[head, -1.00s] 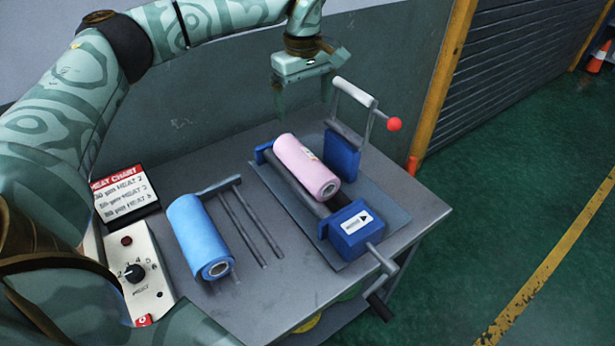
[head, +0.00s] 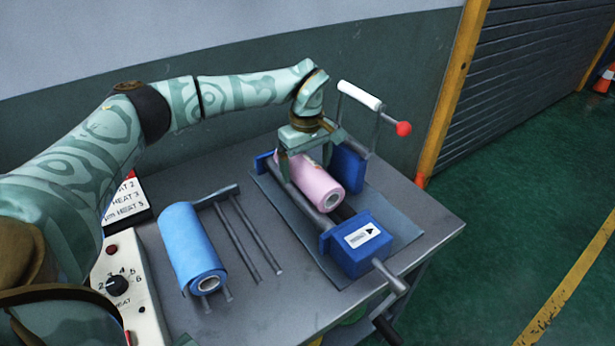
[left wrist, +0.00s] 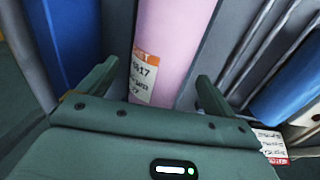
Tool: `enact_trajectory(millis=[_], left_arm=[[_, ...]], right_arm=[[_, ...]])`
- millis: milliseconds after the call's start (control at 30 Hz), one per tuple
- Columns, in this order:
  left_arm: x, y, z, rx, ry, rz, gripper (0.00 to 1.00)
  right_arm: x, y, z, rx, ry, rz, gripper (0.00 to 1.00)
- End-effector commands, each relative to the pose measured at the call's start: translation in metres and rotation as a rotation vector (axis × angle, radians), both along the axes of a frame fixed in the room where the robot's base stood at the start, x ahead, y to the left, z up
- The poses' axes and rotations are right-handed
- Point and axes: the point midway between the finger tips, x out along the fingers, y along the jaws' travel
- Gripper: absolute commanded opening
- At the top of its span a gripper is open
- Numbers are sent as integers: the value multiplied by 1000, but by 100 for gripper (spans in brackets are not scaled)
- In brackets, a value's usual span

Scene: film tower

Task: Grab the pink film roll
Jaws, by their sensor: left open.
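The pink film roll (head: 318,186) lies on the rollers of the blue-ended machine (head: 358,245). In the left wrist view the pink film roll (left wrist: 176,45) with its white and orange label runs between my fingers. My left gripper (head: 306,165) is open and lowered over the roll's far end, one finger on each side of it. In the left wrist view the left gripper (left wrist: 155,85) has its two fingers spread, with a gap to the roll on the right. My right gripper is not in view.
A blue film roll (head: 190,248) lies on a rack with metal rods (head: 240,240) to the left. A control box with a dial (head: 122,285) and a heat chart (head: 125,203) stand at the table's left. A handle with a red knob (head: 403,129) rises behind the machine.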

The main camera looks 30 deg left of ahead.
Motion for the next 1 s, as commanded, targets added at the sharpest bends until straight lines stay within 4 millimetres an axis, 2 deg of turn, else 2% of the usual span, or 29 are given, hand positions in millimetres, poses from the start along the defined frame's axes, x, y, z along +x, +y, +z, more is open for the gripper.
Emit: enact_trajectory(millis=[33,133,367,467,600,633,867,1000], left_arm=[[1,1,-15,0,5,0,91],[0,0,-28,1,5,-1,91],[0,1,-29,0,0,-1,91],[0,1,-29,0,1,-1,66],[0,1,-29,0,1,-1,27],[1,0,-28,0,-1,-1,21],[1,1,-27,1,-1,0,21],[1,1,-19,1,-3,0,21]], right_arm=[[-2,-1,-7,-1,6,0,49],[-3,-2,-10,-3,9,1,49],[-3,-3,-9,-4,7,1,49],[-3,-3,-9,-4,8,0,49],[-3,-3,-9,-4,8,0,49],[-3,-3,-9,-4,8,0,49],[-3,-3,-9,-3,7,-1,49],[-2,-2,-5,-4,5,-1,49]])
